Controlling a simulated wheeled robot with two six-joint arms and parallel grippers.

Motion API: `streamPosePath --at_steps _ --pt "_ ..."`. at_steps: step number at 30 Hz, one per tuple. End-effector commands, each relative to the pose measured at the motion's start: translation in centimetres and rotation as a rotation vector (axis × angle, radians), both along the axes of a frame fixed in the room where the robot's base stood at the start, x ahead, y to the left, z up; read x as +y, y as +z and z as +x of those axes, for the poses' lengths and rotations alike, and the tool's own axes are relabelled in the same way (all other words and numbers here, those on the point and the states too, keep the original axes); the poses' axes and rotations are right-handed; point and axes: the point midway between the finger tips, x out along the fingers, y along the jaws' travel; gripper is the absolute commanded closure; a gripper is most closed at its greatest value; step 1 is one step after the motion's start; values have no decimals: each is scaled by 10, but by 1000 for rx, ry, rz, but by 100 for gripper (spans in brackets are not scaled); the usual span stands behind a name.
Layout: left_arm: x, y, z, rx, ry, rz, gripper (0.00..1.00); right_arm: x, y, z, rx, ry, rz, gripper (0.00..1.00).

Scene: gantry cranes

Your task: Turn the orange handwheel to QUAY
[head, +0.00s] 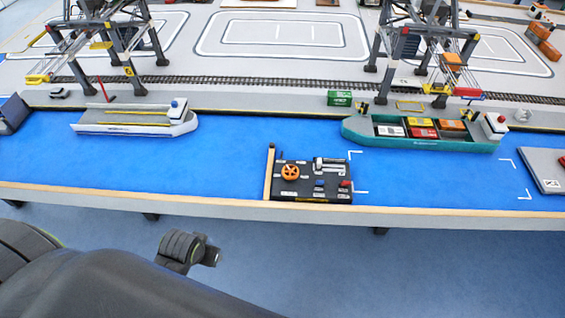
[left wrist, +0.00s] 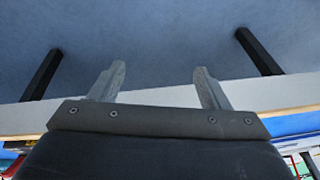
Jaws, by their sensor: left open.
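The orange handwheel (head: 290,172) is on the left part of a black control panel (head: 310,195) at the front edge of the blue table, in the head view. Small white labels sit around the wheel; they are too small to read, so its setting cannot be told. My left gripper (left wrist: 155,85) is open and empty in the left wrist view, its two grey fingers apart. In the head view my left arm reaches in from the lower left and ends below the table's front edge, left of the panel and apart from it. My right gripper is not in view.
The panel also carries a grey lever (head: 331,164), a blue button (head: 319,183) and a red button (head: 345,184). A wooden post (head: 269,172) stands at its left. Two ships (head: 135,122) (head: 420,133) and gantry cranes stand behind. The blue surface left of the panel is clear.

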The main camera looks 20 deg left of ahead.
Motion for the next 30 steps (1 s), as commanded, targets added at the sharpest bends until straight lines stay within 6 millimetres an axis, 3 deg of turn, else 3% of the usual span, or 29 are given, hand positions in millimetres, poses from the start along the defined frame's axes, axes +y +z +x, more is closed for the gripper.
streamPosePath --at_steps 1,3,8,17,24,30 --pt "-5 28 15 -18 15 -12 30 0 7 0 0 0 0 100" --pt "-12 49 36 -17 48 -36 30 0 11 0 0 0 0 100" --pt "-26 68 82 10 126 -88 30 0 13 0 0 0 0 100" --pt "-62 97 188 87 272 -168 30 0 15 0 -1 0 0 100" --pt "-96 141 267 158 385 -195 30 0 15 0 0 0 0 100" --pt "-121 184 310 203 462 -194 30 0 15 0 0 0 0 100"
